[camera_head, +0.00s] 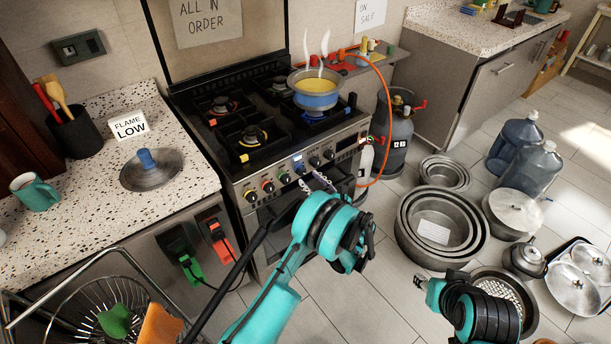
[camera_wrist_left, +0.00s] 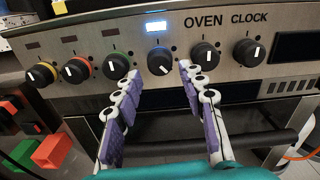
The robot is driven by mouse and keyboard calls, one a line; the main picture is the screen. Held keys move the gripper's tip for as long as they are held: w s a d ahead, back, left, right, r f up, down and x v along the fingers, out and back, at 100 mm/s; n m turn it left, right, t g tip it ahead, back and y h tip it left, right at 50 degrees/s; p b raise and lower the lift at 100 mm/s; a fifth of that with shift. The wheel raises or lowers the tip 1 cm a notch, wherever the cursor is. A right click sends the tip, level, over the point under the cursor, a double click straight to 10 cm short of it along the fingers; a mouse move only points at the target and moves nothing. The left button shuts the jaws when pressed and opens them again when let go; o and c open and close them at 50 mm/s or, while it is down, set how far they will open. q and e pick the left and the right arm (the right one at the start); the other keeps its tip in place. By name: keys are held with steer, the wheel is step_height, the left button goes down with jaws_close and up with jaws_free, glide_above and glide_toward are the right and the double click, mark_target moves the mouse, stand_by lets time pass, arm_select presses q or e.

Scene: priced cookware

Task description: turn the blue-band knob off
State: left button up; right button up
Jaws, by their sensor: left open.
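The stove's front panel carries a row of black knobs. The blue-band knob (camera_wrist_left: 160,60) is fourth from the left in the left wrist view, below a small lit display; its white pointer is tilted down to the right. It also shows in the head view (camera_head: 299,168). My left gripper (camera_wrist_left: 158,80) is open, its two purple-padded fingers on either side of and just short of this knob, with no contact visible. In the head view the left gripper (camera_head: 317,182) is in front of the panel. My right gripper (camera_head: 421,284) is low over the floor; its jaws are too small to judge.
A steaming pot (camera_head: 316,91) with a blue band stands on the stove's right side. An oven handle (camera_wrist_left: 250,142) runs below. Pans (camera_head: 440,225) crowd the floor at right.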

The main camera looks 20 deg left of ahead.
mark_target(303, 173)
arm_select(q)
steer(key=shift+b+x, duration=0.5)
steer(key=shift+x, duration=1.8)
steer(key=c, duration=0.9)
